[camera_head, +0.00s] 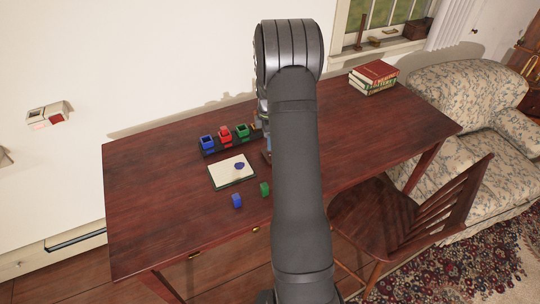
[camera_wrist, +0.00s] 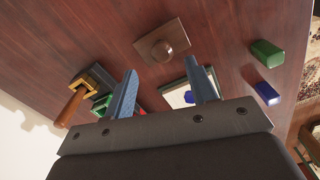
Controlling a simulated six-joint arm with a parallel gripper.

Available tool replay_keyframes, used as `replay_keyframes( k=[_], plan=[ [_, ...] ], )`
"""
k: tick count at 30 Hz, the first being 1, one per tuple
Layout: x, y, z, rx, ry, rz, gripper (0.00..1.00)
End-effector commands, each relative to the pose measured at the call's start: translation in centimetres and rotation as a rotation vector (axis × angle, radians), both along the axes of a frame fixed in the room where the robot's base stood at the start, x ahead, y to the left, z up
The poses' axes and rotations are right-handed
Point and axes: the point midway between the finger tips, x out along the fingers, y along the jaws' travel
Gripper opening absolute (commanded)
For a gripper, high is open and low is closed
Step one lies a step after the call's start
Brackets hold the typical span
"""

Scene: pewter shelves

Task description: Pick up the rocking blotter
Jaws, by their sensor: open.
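The rocking blotter (camera_wrist: 166,44), a brown wooden block with a round knob on top, stands on the dark red wooden desk in the wrist view. In the head view my arm hides most or all of it. My gripper (camera_wrist: 161,66) is open and empty. Its two blue-grey fingers point toward the blotter, which appears just beyond the fingertips, roughly centred between them. The fingers look apart from it; the exact height above the desk is hard to tell. In the head view the fingers are hidden behind my arm.
A dark rack (camera_head: 208,152) holds blue, red and green pots. A white pad (camera_head: 226,176) with a blue mark lies in front. Small blue (camera_head: 237,201) and green (camera_head: 265,189) blocks stand nearby. A wooden-handled tool (camera_wrist: 72,105) sits at the rack's end. Books (camera_head: 373,76) lie far right.

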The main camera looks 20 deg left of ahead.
Motion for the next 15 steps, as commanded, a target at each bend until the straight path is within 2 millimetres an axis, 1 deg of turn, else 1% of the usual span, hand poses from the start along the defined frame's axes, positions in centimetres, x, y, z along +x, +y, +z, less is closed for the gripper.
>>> replay_keyframes(
  k=[5,9,12,15],
  plan=[
    [-0.1,-0.3,-1.4,-0.002,0.003,0.0,0.52],
    [-0.3,-0.7,-3.6,-0.002,0.003,0.0,0.52],
    [-0.2,-0.6,-4.9,-0.001,0.001,0.0,0.52],
    [-0.2,-0.6,-5.3,0.001,-0.001,0.0,0.52]
  ],
)
